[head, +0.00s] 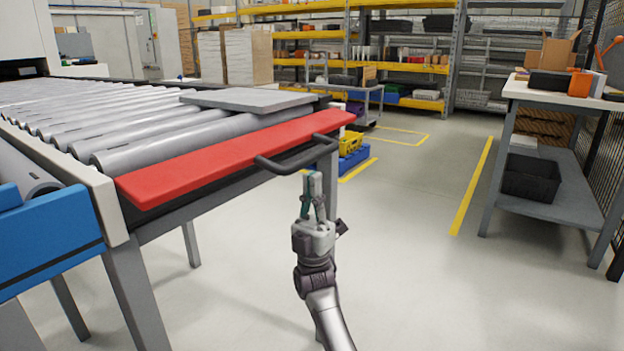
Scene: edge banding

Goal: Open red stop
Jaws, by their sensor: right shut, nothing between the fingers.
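The red stop (240,158) is a long flat red bar along the near edge of the roller conveyor (130,110). A black handle (298,156) sticks out from its right part over the open floor. My right gripper (313,182) points up, just below and in front of the handle in the picture. Its fingers are shut with nothing between them. I cannot tell whether the fingertips touch the handle. My left gripper is not in view.
A grey panel (248,99) lies on the rollers behind the red stop. A blue part (45,240) is at the near left. A workbench (545,92) with a black crate (530,178) stands at the right. The floor between is clear.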

